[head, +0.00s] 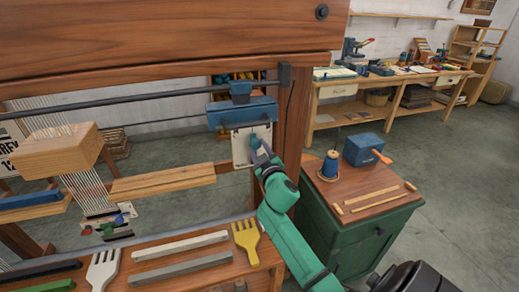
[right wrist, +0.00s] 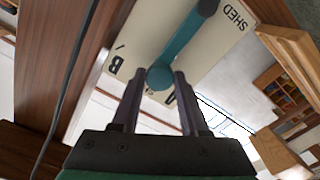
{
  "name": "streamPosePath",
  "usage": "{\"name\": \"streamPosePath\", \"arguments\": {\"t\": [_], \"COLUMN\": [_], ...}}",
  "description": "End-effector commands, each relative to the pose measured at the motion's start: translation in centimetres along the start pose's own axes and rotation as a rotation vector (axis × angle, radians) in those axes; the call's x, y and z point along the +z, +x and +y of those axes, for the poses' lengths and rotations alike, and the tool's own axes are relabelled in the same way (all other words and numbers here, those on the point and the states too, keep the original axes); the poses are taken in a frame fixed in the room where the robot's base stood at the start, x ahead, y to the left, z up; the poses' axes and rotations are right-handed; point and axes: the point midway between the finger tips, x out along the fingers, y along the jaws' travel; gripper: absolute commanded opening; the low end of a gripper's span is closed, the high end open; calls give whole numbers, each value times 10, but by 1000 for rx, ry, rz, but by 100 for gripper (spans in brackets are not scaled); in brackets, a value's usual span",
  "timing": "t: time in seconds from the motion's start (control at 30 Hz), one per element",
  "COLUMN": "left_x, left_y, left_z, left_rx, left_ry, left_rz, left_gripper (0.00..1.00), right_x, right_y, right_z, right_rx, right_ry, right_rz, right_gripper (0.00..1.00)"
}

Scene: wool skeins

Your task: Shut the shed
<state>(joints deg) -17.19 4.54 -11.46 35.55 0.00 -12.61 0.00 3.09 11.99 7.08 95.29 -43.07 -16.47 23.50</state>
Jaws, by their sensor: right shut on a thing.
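A white plate (head: 241,150) hangs below a blue housing (head: 243,113) on the loom's right upright. In the right wrist view the plate (right wrist: 150,35) carries the word SHED and a letter B; other lettering is partly covered. A teal lever (right wrist: 183,42) with a round knob crosses it. My right gripper (head: 261,150) is at the plate, its fingers closed around the lever's knob in the right wrist view (right wrist: 158,78). Pale warp threads (head: 70,165) run down at the left; whether they are parted is unclear. My left gripper is out of view.
The loom's wooden upright (head: 294,130) stands close right of the plate. Combs and sticks, including a yellow fork (head: 246,238), lie on the front bench. A green cabinet (head: 345,232) bears a blue box and spool. Open floor lies to the right.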

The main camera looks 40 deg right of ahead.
Motion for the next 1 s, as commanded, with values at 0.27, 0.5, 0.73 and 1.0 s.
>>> {"name": "streamPosePath", "arguments": {"t": [0.27, 0.5, 0.73, 1.0], "left_x": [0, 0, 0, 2], "left_y": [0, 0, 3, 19], "left_z": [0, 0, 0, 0], "left_rx": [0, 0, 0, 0], "left_ry": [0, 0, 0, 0], "left_rz": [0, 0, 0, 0], "left_gripper": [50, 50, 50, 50], "right_x": [1, 1, 2, 6], "right_y": [0, 0, -19, -97], "right_z": [-1, 0, -2, -3], "right_rx": [-2, -1, -3, -4], "right_ry": [2, 2, 2, 4], "right_rz": [-2, -1, -1, -4], "right_gripper": [74, 74, 74, 74]}}
